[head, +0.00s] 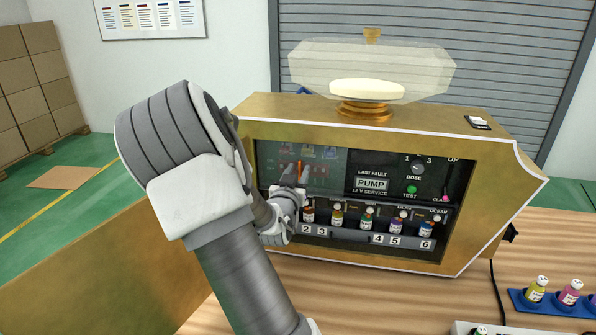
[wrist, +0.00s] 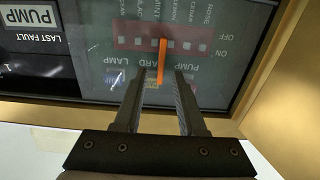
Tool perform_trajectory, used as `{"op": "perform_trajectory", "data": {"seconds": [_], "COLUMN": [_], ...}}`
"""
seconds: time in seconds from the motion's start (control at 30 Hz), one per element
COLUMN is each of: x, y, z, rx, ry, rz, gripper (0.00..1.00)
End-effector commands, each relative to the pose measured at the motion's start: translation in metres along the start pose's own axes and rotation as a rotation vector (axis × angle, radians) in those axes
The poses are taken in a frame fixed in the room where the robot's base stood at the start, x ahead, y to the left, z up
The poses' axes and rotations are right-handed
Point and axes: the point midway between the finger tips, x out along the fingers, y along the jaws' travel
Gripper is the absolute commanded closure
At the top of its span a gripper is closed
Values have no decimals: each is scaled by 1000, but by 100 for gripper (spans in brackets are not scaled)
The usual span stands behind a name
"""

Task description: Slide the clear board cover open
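The clear board cover (wrist: 100,62) is a see-through panel over a dark board with a red switch strip, printed upside down in the wrist view. In the head view the cover (head: 272,158) lies at the left of the machine's front window. An upright orange tab (wrist: 163,52) stands out from the cover; it also shows in the head view (head: 299,167). My gripper (wrist: 160,76) is open, with one finger on each side of the tab's near end and visible gaps to both. In the head view my gripper (head: 295,174) is at the cover, partly behind my arm.
The gold machine (head: 375,135) stands on a wooden table (head: 400,300). Small bottles (head: 367,218) line the window below the PUMP panel (head: 371,183). A blue bottle rack (head: 550,303) is at the right.

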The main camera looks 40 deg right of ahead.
Motion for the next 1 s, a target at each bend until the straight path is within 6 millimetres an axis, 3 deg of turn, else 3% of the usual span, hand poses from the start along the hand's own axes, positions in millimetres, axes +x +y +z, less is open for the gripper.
{"op": "perform_trajectory", "data": {"seconds": [0.37, 0.6, 1.0], "x": [7, 7, 7], "y": [0, 0, 0], "z": [0, 0, 0], "rx": [0, 0, 0], "ry": [-1, -1, -1], "rz": [0, 0, 0], "gripper": [60, 100, 100]}}
